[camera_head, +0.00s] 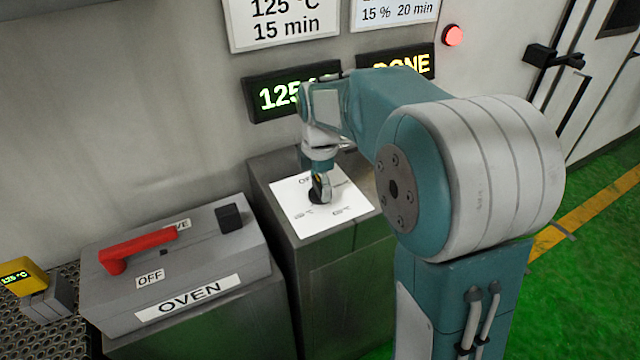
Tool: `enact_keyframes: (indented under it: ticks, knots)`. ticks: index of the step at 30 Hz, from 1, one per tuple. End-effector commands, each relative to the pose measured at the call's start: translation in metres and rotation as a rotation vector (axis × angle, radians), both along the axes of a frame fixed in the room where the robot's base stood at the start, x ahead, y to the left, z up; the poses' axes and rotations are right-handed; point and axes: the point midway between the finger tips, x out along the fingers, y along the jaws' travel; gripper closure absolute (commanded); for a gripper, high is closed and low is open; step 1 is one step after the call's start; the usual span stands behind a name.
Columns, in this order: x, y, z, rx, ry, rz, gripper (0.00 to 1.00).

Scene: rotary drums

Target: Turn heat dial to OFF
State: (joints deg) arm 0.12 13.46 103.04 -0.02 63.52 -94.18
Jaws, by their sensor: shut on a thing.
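The heat dial (316,197) is a small dark knob on a white label plate (350,207) on top of a grey metal pedestal. The plate has an "O..." marking at its far edge, partly hidden by my arm, and smaller markings at its near side that are too small to read. My gripper (319,188) points down over the plate and is shut on the dial. The fingers hide much of the dial, so its pointing direction cannot be told.
A grey OVEN box (200,262) with a red lever (150,248) stands left of the pedestal. A display (285,93) reading "125" is on the wall behind, partly covered by my arm. A red lamp (453,35) glows at upper right. Green floor (590,270) lies open at right.

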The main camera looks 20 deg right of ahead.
Motion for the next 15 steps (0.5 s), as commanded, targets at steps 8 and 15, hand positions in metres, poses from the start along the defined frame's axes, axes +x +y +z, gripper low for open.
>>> enact_keyframes:
  ticks: [8, 15]
  knots:
    - [0.0014, 0.0009, 0.0001, 0.001, -0.005, 0.110, 0.62]
    - [0.0014, 0.0009, 0.0001, 0.001, -0.005, 0.140, 0.62]
